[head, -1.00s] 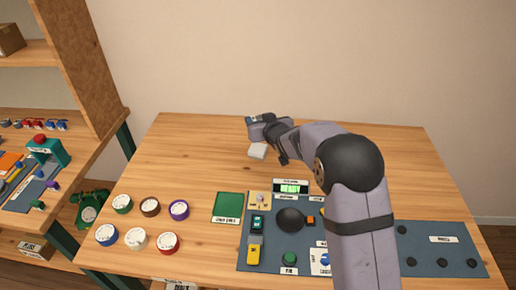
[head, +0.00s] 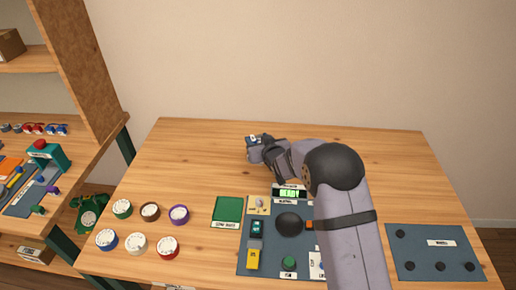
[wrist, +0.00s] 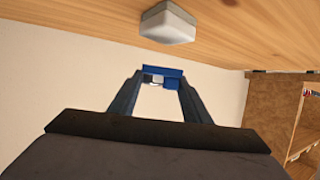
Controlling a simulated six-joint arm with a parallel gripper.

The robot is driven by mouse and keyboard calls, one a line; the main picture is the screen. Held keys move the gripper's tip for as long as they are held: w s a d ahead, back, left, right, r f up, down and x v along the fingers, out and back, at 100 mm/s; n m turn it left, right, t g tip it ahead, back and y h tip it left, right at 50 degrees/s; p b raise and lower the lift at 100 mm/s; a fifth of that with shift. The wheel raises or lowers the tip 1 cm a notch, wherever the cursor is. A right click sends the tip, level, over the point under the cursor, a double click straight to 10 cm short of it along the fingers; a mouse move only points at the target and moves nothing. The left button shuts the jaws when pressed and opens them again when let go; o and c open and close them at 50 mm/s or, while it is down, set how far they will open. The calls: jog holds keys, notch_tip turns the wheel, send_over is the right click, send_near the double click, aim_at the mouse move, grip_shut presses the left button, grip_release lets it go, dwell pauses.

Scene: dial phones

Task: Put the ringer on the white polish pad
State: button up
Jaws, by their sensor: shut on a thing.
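My gripper (head: 254,141) is over the back middle of the table in the head view. In the wrist view its fingers (wrist: 158,78) are shut on a small blue piece with a pale part, the ringer (wrist: 174,75). The fingers partly cover it, so its full shape is unclear. The white polish pad (wrist: 168,24) lies on the table at the top of the wrist view, apart from the ringer. In the head view the pad is hidden behind my gripper and wrist.
A blue-grey mat (head: 245,233) at the front holds several phone parts, with a green pad (head: 227,210) beside it. Several coloured dials (head: 136,243) stand at the left. Another mat (head: 420,255) lies at the right.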

jog(key=shift+f+p, duration=0.35)
jog(key=shift+f, duration=1.6)
jog(key=shift+f, duration=0.15)
jog(key=o, duration=1.2)
jog(key=shift+f, duration=0.1)
jog(key=shift+r, duration=0.2)
jog(key=b+v, duration=0.2)
jog(key=v, duration=1)
jog(key=shift+b, duration=0.35)
jog(key=shift+a, duration=0.1)
jog(key=shift+r, duration=0.1)
